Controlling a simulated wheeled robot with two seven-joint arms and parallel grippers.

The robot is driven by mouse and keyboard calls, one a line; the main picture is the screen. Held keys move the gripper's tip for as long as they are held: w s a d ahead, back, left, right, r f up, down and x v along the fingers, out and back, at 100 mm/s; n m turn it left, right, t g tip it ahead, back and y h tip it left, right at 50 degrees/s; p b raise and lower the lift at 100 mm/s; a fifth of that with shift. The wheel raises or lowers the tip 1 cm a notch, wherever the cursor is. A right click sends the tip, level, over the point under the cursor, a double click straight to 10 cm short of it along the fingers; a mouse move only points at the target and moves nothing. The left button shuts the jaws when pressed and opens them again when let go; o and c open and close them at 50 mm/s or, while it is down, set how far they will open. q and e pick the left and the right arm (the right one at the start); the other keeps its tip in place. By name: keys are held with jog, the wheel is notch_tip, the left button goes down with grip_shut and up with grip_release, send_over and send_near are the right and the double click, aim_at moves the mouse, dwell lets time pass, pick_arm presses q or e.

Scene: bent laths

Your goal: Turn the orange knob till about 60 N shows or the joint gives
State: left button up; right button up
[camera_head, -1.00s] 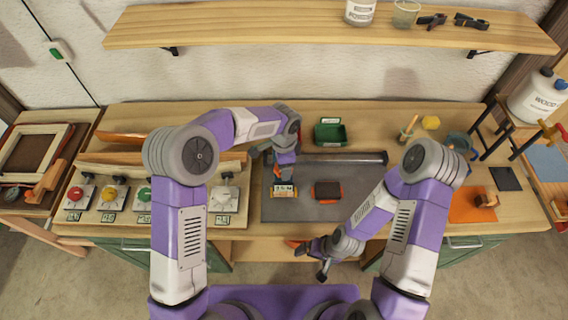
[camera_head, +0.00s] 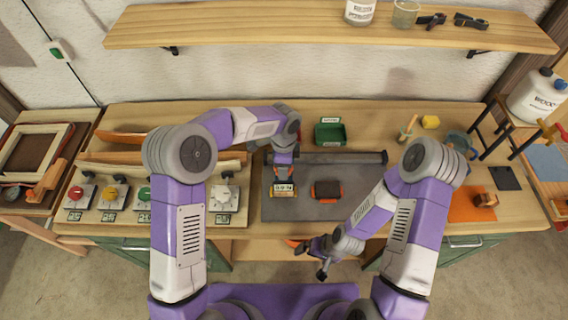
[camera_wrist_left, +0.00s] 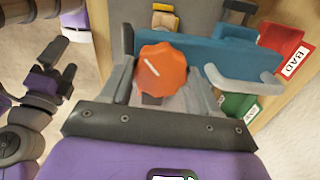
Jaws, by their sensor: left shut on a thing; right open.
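The orange knob (camera_wrist_left: 162,70), with a white pointer line, sits between the fingers of my left gripper in the left wrist view, and the gripper is shut on it. In the head view my left gripper (camera_head: 283,168) points down over the grey mat and hides the knob. A small display (camera_head: 284,190) shows just in front of it; its digits are too small to read surely. A blue part (camera_wrist_left: 180,48) lies behind the knob in the wrist view. My right gripper (camera_head: 317,257) is open and empty at the bench's front edge.
A dark block with orange ends (camera_head: 327,191) lies on the mat (camera_head: 350,210). A green bin (camera_head: 330,134) stands behind. The wrist view shows a red bin marked BAD (camera_wrist_left: 283,42). Bent laths (camera_head: 120,158) and coloured dials (camera_head: 109,194) are at the left.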

pick_arm(q)
jog(key=o, duration=0.8)
jog(key=shift+w+a+r, duration=0.1)
jog(key=shift+w+r, duration=0.05)
jog(key=shift+c, duration=0.2)
jog(key=o, duration=0.3)
notch_tip(320, 180, up, 8)
jog(key=shift+f, duration=0.25)
